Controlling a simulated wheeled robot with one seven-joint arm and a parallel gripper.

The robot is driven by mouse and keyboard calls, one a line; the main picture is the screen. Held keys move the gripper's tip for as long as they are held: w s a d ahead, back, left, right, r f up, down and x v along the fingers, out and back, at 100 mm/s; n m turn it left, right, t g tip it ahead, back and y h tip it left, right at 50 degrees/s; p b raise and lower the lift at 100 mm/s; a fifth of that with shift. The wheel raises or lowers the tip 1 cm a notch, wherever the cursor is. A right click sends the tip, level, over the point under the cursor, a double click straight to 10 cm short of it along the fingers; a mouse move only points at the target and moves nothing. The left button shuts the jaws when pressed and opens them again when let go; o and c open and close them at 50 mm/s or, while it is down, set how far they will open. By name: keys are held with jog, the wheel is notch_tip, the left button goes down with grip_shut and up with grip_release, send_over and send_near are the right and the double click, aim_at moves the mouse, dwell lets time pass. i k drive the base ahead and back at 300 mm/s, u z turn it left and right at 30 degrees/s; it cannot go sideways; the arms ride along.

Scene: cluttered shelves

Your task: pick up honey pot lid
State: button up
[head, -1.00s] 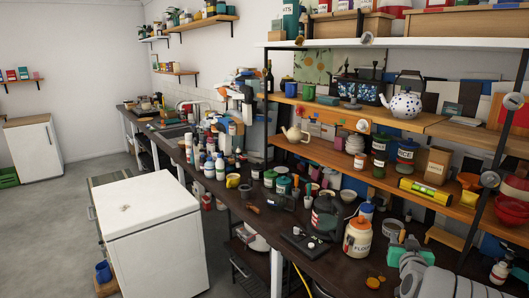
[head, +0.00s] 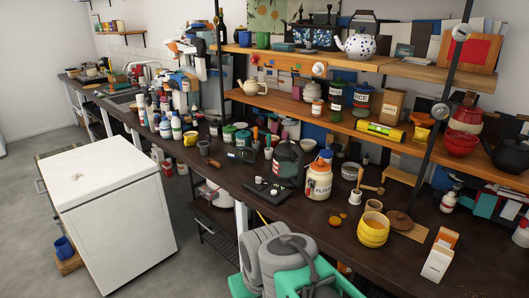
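A yellow ribbed pot (head: 372,230), which looks like the honey pot, stands upright near the front edge of the dark bench. Nothing is touching the lid from above. My grey arm links show at the bottom middle, left of the pot and apart from it. My gripper's fingers cannot be seen.
A white and orange carton (head: 438,258) stands right of the pot. A flour jar (head: 318,180) stands to the left. A loaded wooden shelf (head: 390,136) overhangs the back.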

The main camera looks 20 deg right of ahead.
aim_at(399, 220)
jog(key=z, duration=0.6)
jog(key=k, duration=0.1)
jog(key=z, duration=1.1)
